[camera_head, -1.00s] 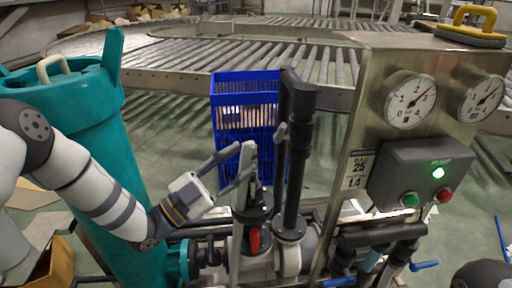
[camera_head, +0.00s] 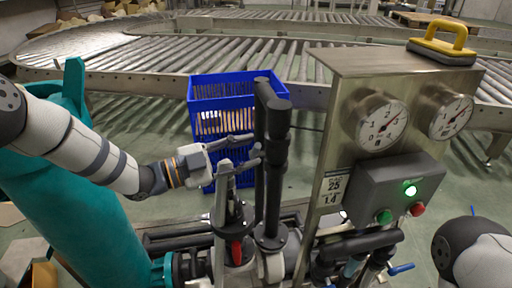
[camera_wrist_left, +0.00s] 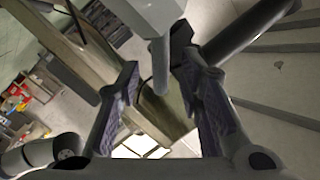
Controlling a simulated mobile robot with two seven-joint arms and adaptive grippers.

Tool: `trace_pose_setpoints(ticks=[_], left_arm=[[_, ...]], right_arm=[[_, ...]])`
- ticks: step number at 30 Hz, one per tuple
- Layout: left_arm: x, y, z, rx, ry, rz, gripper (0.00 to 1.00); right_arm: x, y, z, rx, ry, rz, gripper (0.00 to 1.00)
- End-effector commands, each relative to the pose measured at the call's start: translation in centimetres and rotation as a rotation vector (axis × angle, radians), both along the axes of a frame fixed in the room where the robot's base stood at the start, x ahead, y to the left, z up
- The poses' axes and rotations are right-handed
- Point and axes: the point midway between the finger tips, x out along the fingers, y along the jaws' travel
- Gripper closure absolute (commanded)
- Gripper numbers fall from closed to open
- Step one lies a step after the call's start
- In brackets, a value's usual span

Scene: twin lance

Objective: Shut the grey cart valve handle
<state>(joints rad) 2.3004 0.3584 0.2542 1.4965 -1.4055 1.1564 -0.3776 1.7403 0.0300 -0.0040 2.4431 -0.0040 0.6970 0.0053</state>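The grey valve handle (camera_head: 222,190) stands roughly upright on the cart's pipework, left of a tall black pipe (camera_head: 271,150). A red part (camera_head: 236,251) sits low beside it. My left gripper (camera_head: 254,150) reaches in from the left at the height of the handle's top, its fingers spread and pointing right toward the black pipe. In the left wrist view the fingers (camera_wrist_left: 168,95) are open, and a grey bar (camera_wrist_left: 160,65), seemingly the handle, ends between them. I cannot tell whether either finger touches it. My right gripper is out of view; only part of my right arm shows at lower right.
A steel panel with two gauges (camera_head: 381,125) and a grey button box (camera_head: 395,187) with a lit green lamp stands right of the pipes. A teal tank (camera_head: 75,200) is at left. A blue crate (camera_head: 205,90) and roller conveyor (camera_head: 150,75) lie behind.

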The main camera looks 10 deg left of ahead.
Motion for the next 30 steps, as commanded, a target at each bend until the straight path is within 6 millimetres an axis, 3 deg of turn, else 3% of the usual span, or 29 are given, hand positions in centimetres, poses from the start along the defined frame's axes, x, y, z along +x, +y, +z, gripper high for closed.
trace_pose_setpoints(ticks=[6, 14, 19, 30], left_arm=[[1.5, -2.4, 0.0, -0.001, -0.001, 0.000, 0.66], [1.7, -2.7, 0.1, -0.002, -0.001, 0.001, 0.66], [1.7, -2.6, 0.1, -0.002, -0.001, 0.002, 1.00], [1.6, -2.7, 0.0, 0.003, -0.018, 0.001, 1.00]], right_arm=[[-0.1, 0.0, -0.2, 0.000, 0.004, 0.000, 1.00], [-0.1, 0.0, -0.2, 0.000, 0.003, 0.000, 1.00], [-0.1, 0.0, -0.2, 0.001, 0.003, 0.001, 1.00], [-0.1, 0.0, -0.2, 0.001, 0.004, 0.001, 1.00]])
